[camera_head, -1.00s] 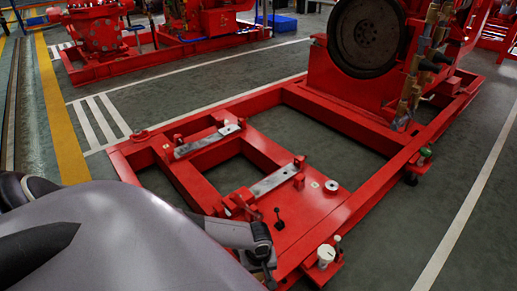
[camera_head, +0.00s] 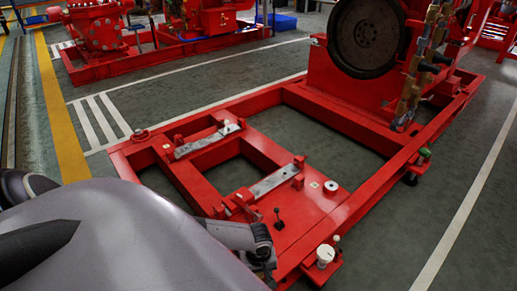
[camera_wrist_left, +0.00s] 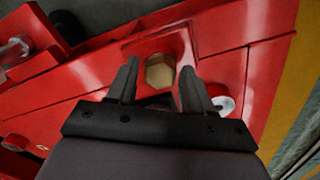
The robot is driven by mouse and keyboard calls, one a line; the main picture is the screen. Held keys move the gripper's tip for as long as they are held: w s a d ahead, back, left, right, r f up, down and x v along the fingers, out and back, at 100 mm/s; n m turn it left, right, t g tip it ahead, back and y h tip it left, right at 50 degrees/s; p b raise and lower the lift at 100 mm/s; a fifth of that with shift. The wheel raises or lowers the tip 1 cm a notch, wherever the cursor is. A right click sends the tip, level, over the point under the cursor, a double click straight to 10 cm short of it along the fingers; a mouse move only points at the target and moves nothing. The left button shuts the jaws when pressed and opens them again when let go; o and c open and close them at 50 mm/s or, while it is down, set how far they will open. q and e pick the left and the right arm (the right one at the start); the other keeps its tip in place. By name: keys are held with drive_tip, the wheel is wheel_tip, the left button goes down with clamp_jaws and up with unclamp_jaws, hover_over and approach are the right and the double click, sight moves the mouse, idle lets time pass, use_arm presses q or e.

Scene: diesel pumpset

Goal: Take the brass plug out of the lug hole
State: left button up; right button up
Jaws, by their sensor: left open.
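The brass plug (camera_wrist_left: 160,71) is a hexagonal, gold-coloured head in the red lug (camera_wrist_left: 183,41) in the left wrist view. My left gripper (camera_wrist_left: 159,68) is open, with one dark finger on each side of the plug. Whether either finger touches it I cannot tell. The lower part of the plug is hidden by the gripper body. In the head view my grey left arm fills the lower left, and I cannot make out the plug or the fingertips there. My right gripper is not in view.
The red pumpset frame (camera_head: 345,211) carries two metal rails, a small black lever (camera_head: 279,218) and a white knob (camera_head: 325,254) at its near corner. A large dark flywheel (camera_head: 367,37) stands behind. Green floor lies clear to the right.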

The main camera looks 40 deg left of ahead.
use_arm(q)
drive_tip(key=c, duration=0.9)
drive_tip(key=shift+p, duration=0.3)
drive_tip(key=shift+c, duration=0.2)
drive_tip(key=n, duration=0.5)
drive_tip(key=shift+n, duration=0.3)
drive_tip(key=n, duration=0.6)
drive_tip(key=o, duration=1)
drive_tip(key=shift+o, duration=0.2)
